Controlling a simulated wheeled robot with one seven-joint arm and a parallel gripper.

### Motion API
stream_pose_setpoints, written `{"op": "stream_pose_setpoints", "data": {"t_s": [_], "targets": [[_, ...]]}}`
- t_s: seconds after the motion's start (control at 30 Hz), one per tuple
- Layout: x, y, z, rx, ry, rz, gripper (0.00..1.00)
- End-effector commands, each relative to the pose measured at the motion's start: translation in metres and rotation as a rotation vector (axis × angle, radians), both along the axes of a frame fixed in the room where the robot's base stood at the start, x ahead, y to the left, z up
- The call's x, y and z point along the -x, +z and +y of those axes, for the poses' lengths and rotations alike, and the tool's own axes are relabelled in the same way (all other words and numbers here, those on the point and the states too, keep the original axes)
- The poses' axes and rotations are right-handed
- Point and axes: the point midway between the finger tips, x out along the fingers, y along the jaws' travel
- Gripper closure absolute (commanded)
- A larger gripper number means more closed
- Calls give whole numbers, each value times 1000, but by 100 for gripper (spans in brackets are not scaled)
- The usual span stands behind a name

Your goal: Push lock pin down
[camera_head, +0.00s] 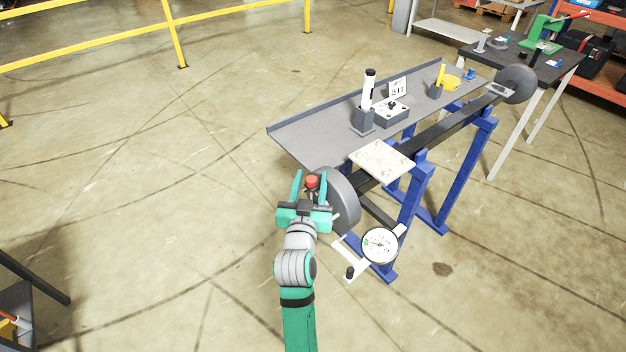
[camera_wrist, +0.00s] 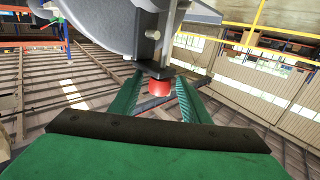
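The lock pin has a red knob (camera_head: 311,181) and sits on a dark bracket beside the grey wheel (camera_head: 343,205) at the near end of the stand. It also shows in the wrist view as a red cap (camera_wrist: 159,88) at the end of the dark bracket. My gripper (camera_head: 311,187) is at the pin, with one green finger on each side of the knob. In the wrist view the fingers (camera_wrist: 158,92) are apart, with visible gaps between them and the red cap. The pin's shaft is hidden.
A dial gauge (camera_head: 380,245) stands out right of the gripper. A pale plate (camera_head: 382,159) lies on the blue-legged stand (camera_head: 411,195). A grey shelf (camera_head: 310,132) behind holds a white cylinder and small boxes.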

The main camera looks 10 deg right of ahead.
Motion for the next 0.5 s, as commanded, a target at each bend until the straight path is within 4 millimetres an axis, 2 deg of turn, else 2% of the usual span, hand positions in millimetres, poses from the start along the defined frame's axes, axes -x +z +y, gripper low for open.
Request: {"op": "stream_pose_setpoints", "data": {"t_s": [0.27, 0.37, 0.5], "targets": [[5, 0, 2, 0, 0, 0, 57], [16, 0, 6, 0, 0, -1, 57], [40, -1, 15, 2, 1, 2, 57]]}}
